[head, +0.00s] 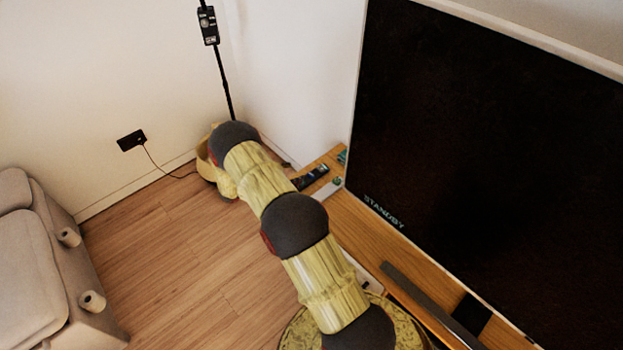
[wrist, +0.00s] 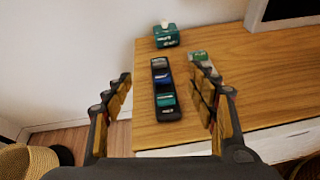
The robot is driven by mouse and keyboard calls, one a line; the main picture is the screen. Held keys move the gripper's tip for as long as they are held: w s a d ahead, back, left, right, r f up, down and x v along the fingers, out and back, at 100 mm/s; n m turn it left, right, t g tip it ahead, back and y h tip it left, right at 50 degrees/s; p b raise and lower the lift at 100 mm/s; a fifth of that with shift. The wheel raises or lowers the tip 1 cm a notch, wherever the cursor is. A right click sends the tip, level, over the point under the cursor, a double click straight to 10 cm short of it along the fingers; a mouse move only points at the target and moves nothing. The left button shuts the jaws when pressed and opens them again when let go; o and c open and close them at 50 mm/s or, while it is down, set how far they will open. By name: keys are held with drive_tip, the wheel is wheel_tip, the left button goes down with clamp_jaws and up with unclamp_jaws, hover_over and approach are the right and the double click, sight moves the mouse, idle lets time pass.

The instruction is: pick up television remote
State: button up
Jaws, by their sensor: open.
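The television remote (wrist: 164,88) is dark with blue and teal patches and lies lengthwise on the wooden console near its left end. In the head view the remote (head: 311,177) shows as a small dark bar beside my arm. My gripper (wrist: 162,75) is open, with one finger on each side of the remote in the wrist view. The fingers look apart from it, and the remaining height is hard to tell. My fingers are not clear in the head view, where my arm hides them.
A teal box (wrist: 167,37) with a white top stands behind the remote. A white and green item (wrist: 199,57) lies right of it, partly hidden by my right finger. The large television (head: 480,160) stands on the console (head: 360,225). A woven basket (wrist: 28,160) is at lower left.

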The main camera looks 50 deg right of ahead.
drive_tip(key=n, duration=0.2)
approach(310, 175)
drive_tip(key=shift+s+d+f+h, duration=0.3)
drive_tip(key=shift+d+f, duration=0.25)
drive_tip(key=shift+f, duration=0.15)
drive_tip(key=shift+d+f+t, duration=0.25)
drive_tip(key=shift+t, duration=0.05)
drive_tip(key=shift+b+x, duration=0.4)
drive_tip(key=shift+x, duration=0.5)
drive_tip(key=shift+r+b+x, duration=0.2)
drive_tip(key=shift+b+x, duration=0.35)
drive_tip(key=shift+x, duration=0.85)
drive_tip(key=shift+r+b+x, duration=0.2)
drive_tip(key=shift+b+x, duration=0.35)
drive_tip(key=shift+x, duration=0.8)
drive_tip(key=shift+d+r, duration=0.1)
drive_tip(key=shift+d, duration=0.05)
drive_tip(key=shift+c, duration=1.4)
clamp_jaws()
